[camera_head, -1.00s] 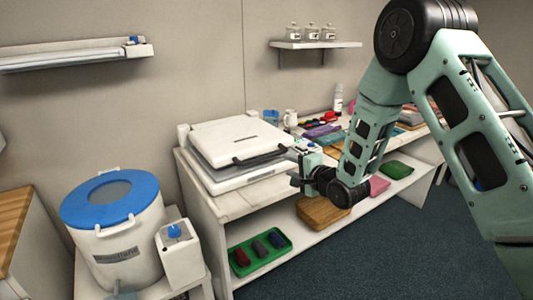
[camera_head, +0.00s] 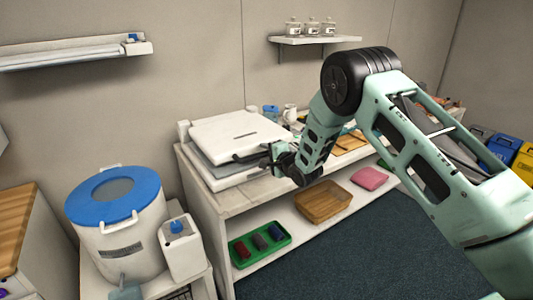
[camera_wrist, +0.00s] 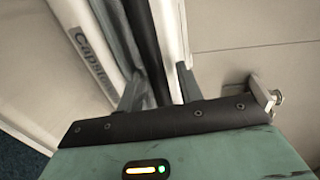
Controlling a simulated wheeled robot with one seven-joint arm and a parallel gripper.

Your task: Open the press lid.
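The white press (camera_head: 220,178) stands on the left end of the workbench. Its flat white lid (camera_head: 235,132) lies low over the base, shut or nearly so. A black handle bar (camera_head: 240,158) runs along the lid's front edge. My gripper (camera_head: 271,154) is at the right end of this handle. In the wrist view the black handle (camera_wrist: 142,35) passes between my two fingers (camera_wrist: 160,85), which stand apart. A pale strip shows between the handle and the right finger, so the gripper looks open around it. The fingertips' exact contact is hard to tell.
A white bucket (camera_head: 120,235) with a blue lid and a white box (camera_head: 181,248) stand left of the bench. On the lower shelf are a green tray (camera_head: 258,263) and a wooden board (camera_head: 323,202). A wall shelf (camera_head: 315,39) holds jars. The dark floor in front is clear.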

